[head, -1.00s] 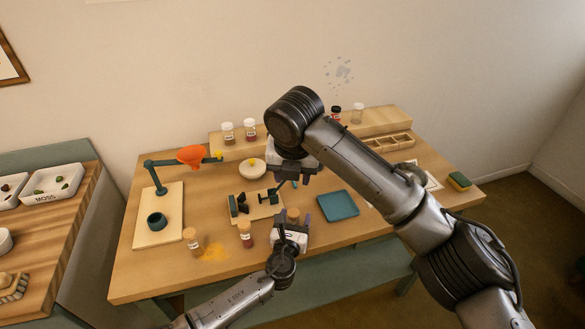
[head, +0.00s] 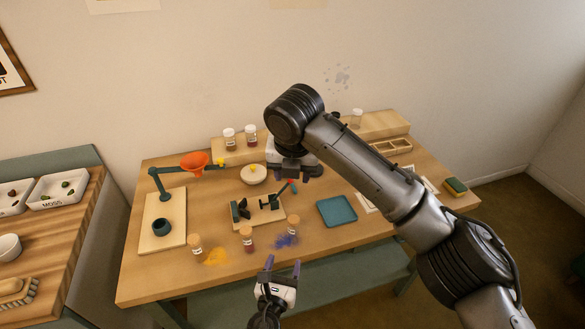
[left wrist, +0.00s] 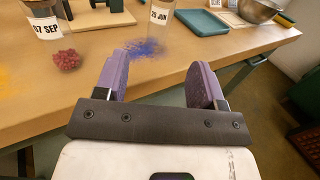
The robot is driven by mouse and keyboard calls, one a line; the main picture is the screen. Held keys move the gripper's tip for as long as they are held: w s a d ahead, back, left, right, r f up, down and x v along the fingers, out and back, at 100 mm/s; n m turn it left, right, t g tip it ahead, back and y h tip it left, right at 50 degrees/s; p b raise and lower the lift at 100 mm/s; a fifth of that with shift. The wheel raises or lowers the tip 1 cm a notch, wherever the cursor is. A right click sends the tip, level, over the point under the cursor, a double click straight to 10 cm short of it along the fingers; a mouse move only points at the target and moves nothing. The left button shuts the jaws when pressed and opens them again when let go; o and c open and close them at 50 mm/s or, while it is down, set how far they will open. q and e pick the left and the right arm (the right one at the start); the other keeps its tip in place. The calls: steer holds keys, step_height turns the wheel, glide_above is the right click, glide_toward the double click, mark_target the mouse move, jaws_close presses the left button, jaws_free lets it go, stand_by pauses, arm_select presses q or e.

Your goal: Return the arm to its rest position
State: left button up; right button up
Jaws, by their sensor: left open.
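My left gripper (head: 282,264) is open and empty, just off the table's front edge in the head view. In the left wrist view its two purple fingers (left wrist: 158,72) stand apart with nothing between them. A corked jar (head: 292,226) stands beyond it on the table, beside a patch of blue-violet powder (head: 284,241); the jar, labelled 25 JUN, also shows in the left wrist view (left wrist: 160,14). My right gripper (head: 294,172) hangs over the middle of the table, partly hidden by its own arm; its jaws are not clear.
Two more corked jars (head: 196,247) (head: 247,239) stand along the front, with yellow powder (head: 216,257) between them. The space before the table's front edge is clear.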

stand_by(0.5)
